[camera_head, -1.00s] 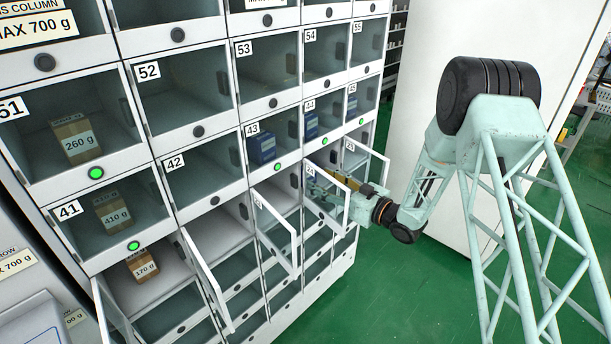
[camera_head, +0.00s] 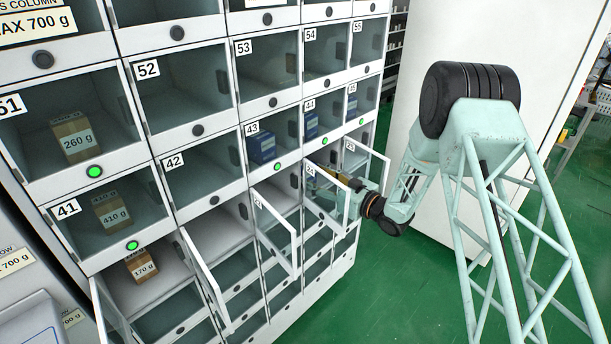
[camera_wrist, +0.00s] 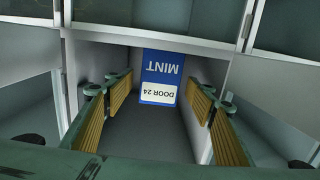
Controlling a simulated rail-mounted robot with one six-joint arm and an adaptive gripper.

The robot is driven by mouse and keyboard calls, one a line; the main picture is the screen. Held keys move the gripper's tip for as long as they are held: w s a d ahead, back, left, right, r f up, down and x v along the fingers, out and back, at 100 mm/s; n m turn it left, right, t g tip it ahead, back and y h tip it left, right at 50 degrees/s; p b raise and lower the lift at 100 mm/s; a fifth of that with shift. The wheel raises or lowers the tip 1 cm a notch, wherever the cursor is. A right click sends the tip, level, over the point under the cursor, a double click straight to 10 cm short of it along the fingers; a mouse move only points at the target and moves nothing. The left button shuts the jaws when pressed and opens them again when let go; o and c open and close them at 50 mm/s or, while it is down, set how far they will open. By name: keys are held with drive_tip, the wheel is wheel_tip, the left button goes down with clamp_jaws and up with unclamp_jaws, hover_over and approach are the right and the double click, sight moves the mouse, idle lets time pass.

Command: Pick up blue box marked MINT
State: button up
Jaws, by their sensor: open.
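The blue MINT box (camera_wrist: 162,70) shows in the wrist view inside a compartment, its lettering upside down in the picture. It carries a white label reading DOOR 24 (camera_wrist: 158,94). My gripper (camera_wrist: 161,86) is open, with one yellow-padded finger on each side of the picture and the box ahead between them. No finger visibly touches the box. In the head view my gripper (camera_head: 326,180) reaches through the open door of compartment 24 (camera_head: 344,207).
Open doors (camera_head: 277,232) stick out beside my gripper. Other blue boxes stand in compartments 43 (camera_head: 262,148), 44 (camera_head: 312,126) and 45 (camera_head: 352,106). Brown boxes marked 260 g (camera_head: 75,140), 410 g (camera_head: 113,212) and 170 g (camera_head: 141,266) are at the left. Green floor (camera_head: 400,290) lies open at the right.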

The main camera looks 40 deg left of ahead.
drive_tip(key=shift+w+a+f+b, duration=0.15)
drive_tip(key=shift+a+b, duration=0.15)
drive_tip(key=shift+a, duration=1.5)
drive_tip(key=shift+c, duration=0.5)
drive_tip(key=c, duration=0.9)
drive_tip(key=shift+r, duration=0.2)
drive_tip(key=shift+r, duration=0.8)
wheel_tip(320, 180, up, 2)
drive_tip(key=shift+r+p, duration=0.1)
drive_tip(key=shift+p, duration=0.45)
drive_tip(key=shift+s+d+f+p, duration=0.1)
drive_tip(key=shift+s+d+p, duration=0.15)
drive_tip(key=shift+d, duration=2.75)
drive_tip(key=shift+s+d+f+p, duration=0.1)
drive_tip(key=shift+s+d+p, duration=0.2)
drive_tip(key=shift+d, duration=2.7)
drive_tip(key=shift+s+d+f+p, duration=0.1)
drive_tip(key=shift+s+d+p, duration=0.15)
drive_tip(key=shift+d, duration=2.75)
drive_tip(key=shift+w, duration=0.1)
